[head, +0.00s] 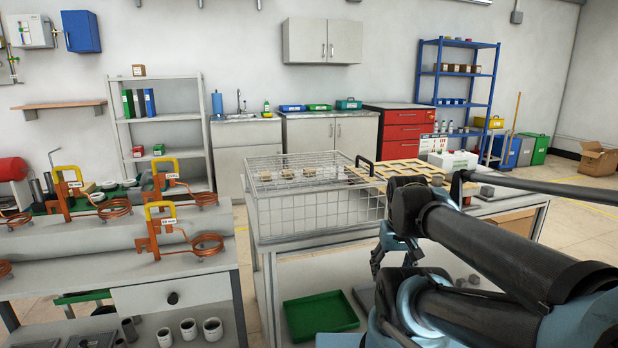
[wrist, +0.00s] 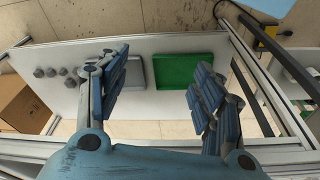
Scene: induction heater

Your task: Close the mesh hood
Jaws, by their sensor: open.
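The mesh hood (head: 300,213) is a boxy wire cage on the workbench in the middle of the head view. Several small light pieces show through its top mesh. A dark handle (head: 365,162) stands at its right end. I cannot tell whether the hood is fully down. My gripper (head: 393,260) is to the right of the hood and lower, at the bench's near side, apart from it and partly covered by my arm. In the wrist view my gripper (wrist: 162,92) is open and empty, its blue-padded fingers wide apart. The hood is not seen there.
A green tray (head: 318,316) and a grey tray (wrist: 163,70) lie on the bench's lower shelf. A tan slotted board (head: 400,170) is right of the hood on the bench. A left bench (head: 110,285) holds copper coils. A floor gap separates the benches.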

